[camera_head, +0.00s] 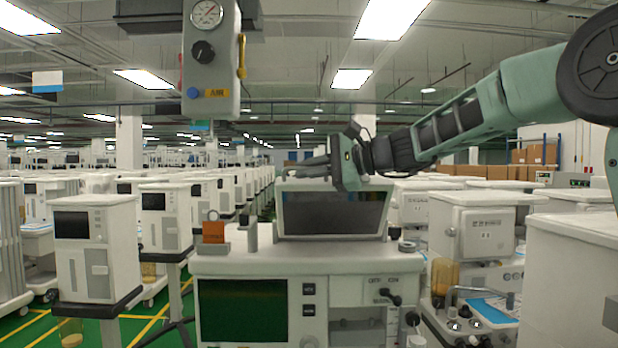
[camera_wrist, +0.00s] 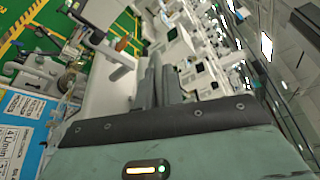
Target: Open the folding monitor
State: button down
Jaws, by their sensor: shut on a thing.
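The folding monitor (camera_head: 334,220), a white frame with a dark screen, stands raised and leaning back a little on top of the central anaesthesia cart (camera_head: 245,262). My gripper (camera_head: 305,170) reaches in from the right and is at the monitor's upper edge, shut on it. In the wrist view, my gripper's dark fingers (camera_wrist: 160,82) lie close together; the grip itself is hard to make out there.
An orange block (camera_head: 213,232) and a grey post (camera_head: 251,235) stand left of the monitor on the cart top. A gauge panel (camera_head: 211,60) hangs above. Other carts (camera_head: 95,250) crowd both sides.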

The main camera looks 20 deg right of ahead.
jog(key=w+d+r+m+g+p, duration=0.1)
jog(key=w+m+p, duration=0.1)
jog(key=w+p, duration=0.2)
jog(key=w+d+r+m+g+p, duration=0.1)
jog(key=w+d+r+m+p, duration=0.1)
jog(key=w+p, duration=0.2)
jog(key=shift+w+r, duration=0.15)
jog(key=shift+w, duration=0.85)
jog(key=shift+d, duration=0.1)
jog(key=shift+g, duration=0.3)
jog(key=c, duration=1.5)
grip_release()
jog(key=shift+d, duration=0.1)
